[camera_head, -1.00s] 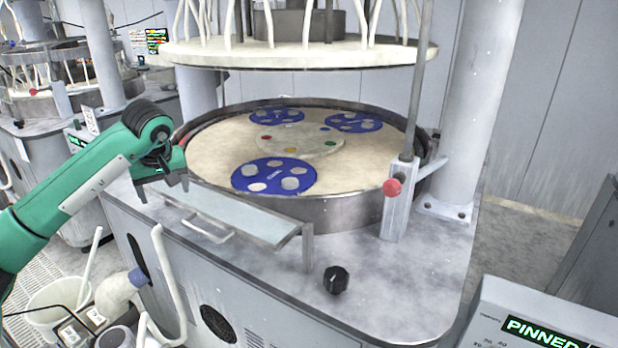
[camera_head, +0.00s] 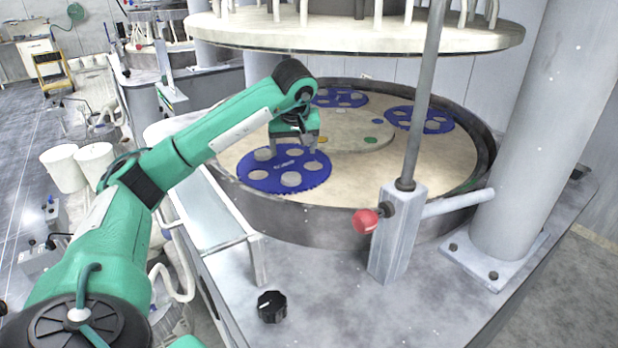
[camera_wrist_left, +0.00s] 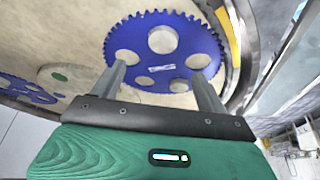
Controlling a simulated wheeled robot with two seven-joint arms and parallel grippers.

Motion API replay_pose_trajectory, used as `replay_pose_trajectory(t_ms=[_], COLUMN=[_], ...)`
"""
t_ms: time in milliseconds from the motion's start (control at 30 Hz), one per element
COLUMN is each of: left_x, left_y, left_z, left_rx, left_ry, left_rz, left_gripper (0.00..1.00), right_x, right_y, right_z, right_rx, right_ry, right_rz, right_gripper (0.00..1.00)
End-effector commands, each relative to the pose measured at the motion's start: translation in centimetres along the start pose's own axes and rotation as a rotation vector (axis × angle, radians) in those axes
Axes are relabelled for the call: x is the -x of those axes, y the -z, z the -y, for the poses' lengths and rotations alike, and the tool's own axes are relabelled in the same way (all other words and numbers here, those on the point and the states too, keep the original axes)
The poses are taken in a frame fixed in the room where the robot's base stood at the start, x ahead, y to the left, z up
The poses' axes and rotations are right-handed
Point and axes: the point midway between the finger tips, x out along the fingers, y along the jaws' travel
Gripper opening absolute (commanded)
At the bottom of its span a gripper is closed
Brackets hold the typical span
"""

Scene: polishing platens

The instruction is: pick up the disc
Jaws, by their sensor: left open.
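The near blue toothed carrier (camera_head: 285,186) lies on the beige platen. It has several round openings. A pale grey disc (camera_head: 291,179) sits in its front opening and another grey disc (camera_head: 264,154) at its back left. In the wrist view the carrier (camera_wrist_left: 160,70) shows a pale disc (camera_wrist_left: 163,40) in its far opening. I cannot tell which disc the task means. My left gripper (camera_head: 294,150) is over the back part of this carrier, pointing down, open and empty. In the wrist view its spread fingers (camera_wrist_left: 157,70) overlap the carrier. My right gripper is not in view.
Two more blue carriers (camera_head: 340,98) (camera_head: 418,120) lie farther back on the platen. A metal rim (camera_head: 300,222) encloses the platen. The upper plate (camera_head: 350,38) hangs above. A post with a red knob (camera_head: 365,221) stands at the front right. A black knob (camera_head: 271,306) is on the housing.

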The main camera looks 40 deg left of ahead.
Motion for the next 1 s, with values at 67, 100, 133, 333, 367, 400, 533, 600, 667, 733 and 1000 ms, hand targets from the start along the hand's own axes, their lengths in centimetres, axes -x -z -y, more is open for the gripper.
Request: replay_pose_trajectory(t_ms=[67, 100, 133, 333, 367, 400, 533, 600, 667, 733, 1000], left_x=[-0.9, -1.5, -2.0, -5.0, -5.4, -5.8, -6.4, -6.8, -7.2, -8.0, -11.2], left_y=[0.0, 0.0, -0.1, 0.0, 0.0, -0.1, 0.0, -0.1, -0.1, -0.1, -0.2], left_z=[0.1, 0.1, 0.1, 0.1, 0.1, 0.1, 0.1, 0.1, 0.1, 0.2, 0.3], left_rx=[0.0, -0.001, -0.001, 0.0, 0.0, 0.0, 0.0, 0.0, 0.0, -0.001, 0.0], left_ry=[0.003, 0.004, 0.004, 0.003, 0.003, 0.002, 0.001, 0.002, 0.002, 0.003, 0.001], left_rz=[0.004, 0.004, 0.004, 0.003, 0.003, 0.003, 0.002, 0.003, 0.003, 0.004, 0.002], left_gripper=[0.76, 0.76, 0.76, 0.76, 0.76, 0.76, 0.76, 0.76, 0.76, 0.76, 0.76], right_x=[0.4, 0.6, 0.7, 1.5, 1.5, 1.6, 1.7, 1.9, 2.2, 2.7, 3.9], right_y=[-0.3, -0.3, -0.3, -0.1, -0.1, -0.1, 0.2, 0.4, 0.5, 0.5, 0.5], right_z=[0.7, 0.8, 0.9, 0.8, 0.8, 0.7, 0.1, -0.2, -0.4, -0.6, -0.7], right_rx=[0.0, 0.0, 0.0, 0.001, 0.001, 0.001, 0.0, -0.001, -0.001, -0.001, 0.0], right_ry=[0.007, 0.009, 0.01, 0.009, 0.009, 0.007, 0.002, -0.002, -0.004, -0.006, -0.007], right_rz=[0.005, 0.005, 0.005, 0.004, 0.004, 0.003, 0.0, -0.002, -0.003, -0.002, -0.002], right_gripper=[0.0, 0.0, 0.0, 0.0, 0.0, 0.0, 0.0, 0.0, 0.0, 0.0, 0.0])
